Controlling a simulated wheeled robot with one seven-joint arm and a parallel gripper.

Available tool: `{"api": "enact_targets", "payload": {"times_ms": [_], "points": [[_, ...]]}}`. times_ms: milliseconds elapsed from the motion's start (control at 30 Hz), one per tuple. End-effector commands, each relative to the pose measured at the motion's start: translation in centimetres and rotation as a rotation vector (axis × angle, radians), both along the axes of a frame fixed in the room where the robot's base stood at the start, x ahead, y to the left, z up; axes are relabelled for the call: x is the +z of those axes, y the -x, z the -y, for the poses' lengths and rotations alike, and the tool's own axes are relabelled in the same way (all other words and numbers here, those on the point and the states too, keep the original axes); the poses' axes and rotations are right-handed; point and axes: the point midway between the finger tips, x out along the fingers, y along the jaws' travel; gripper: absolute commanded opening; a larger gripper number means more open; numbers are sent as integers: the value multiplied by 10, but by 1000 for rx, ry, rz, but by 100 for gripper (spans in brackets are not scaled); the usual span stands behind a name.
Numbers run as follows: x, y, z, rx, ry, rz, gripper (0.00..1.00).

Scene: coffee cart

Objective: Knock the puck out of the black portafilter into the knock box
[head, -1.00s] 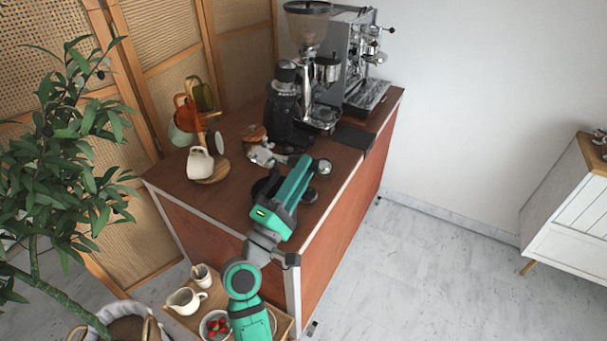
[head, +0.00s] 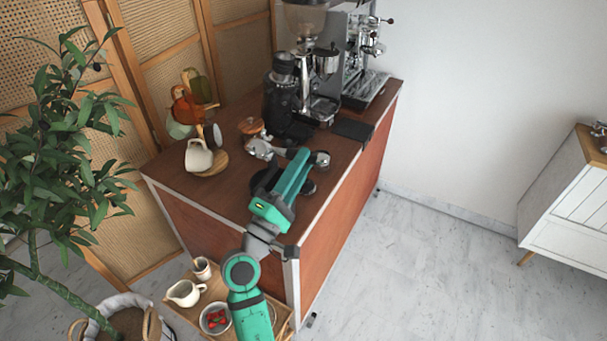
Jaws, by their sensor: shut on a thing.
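My gripper (head: 303,155) is at the far end of my teal arm, low over the wooden cart top. It is seen from behind and its fingers are mostly hidden. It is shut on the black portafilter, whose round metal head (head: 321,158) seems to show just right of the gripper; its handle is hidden. A dark round shape (head: 261,181), probably the knock box, shows left of my arm and is largely covered by it. Another dark piece (head: 308,188) shows right of the arm; I cannot tell whether it belongs to the same thing. The puck is not visible.
Behind stand a black grinder (head: 280,105), a second grinder and the espresso machine (head: 362,60). A mug stand with a cream mug (head: 198,156) is left. The cart's right edge is close.

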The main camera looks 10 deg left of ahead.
Motion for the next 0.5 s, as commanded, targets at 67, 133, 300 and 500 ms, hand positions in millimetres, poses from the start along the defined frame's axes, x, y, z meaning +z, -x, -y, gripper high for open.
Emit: {"api": "enact_targets", "payload": {"times_ms": [67,133,300,500], "points": [[4,0,0,2,-2,2,0],[5,0,0,0,0,1,0],[4,0,2,-3,0,1,0],[4,0,4,-5,-1,1,0]]}}
